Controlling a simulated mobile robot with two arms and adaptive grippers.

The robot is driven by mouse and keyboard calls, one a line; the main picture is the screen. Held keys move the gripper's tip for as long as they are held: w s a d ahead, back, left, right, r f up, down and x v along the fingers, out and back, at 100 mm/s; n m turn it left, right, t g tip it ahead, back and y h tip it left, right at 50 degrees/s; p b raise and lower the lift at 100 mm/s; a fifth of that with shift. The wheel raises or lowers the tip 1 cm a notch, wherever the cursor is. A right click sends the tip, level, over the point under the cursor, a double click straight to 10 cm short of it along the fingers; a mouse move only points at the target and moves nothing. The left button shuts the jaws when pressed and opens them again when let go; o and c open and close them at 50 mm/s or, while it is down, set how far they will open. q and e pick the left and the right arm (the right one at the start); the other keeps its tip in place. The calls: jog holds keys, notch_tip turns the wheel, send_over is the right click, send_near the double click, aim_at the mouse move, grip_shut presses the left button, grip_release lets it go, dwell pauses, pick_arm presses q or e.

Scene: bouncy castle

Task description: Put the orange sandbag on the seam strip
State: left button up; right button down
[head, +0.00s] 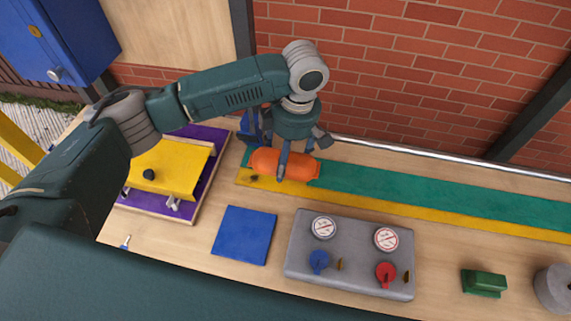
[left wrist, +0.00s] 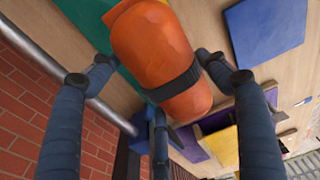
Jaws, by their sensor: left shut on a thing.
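The orange sandbag (head: 265,160), a rounded bag with a dark strap, is in my left gripper (head: 290,152). It lies lengthwise over the left end of the green and yellow seam strip (head: 430,193). I cannot tell whether it touches the strip or hangs just above it. In the left wrist view the sandbag (left wrist: 150,45) fills the top middle between the dark fingers of the left gripper (left wrist: 160,78), and part of the green strip shows behind it. My right gripper is not in view.
A grey panel (head: 300,255) with two gauges and blue and red valves stands in front of the strip. A blue square (head: 243,236) lies left of it. A yellow block (head: 165,168) sits on a purple mat (head: 205,185). A brick wall (head: 420,80) rises behind.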

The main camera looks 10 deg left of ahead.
aim_at(292, 154)
pick_arm(q)
jog(key=shift+w+f, duration=0.1)
jog(key=shift+f, duration=2.1)
jog(key=o, duration=2)
jog(key=shift+f, duration=0.15)
jog(key=r, duration=0.4)
jog(key=d+r, duration=0.1)
jog(key=r, duration=0.3)
jog(key=r+b, duration=0.1)
jog(key=r, duration=0.3)
jog(key=shift+d+r, duration=0.1)
jog(key=shift+d, duration=0.1)
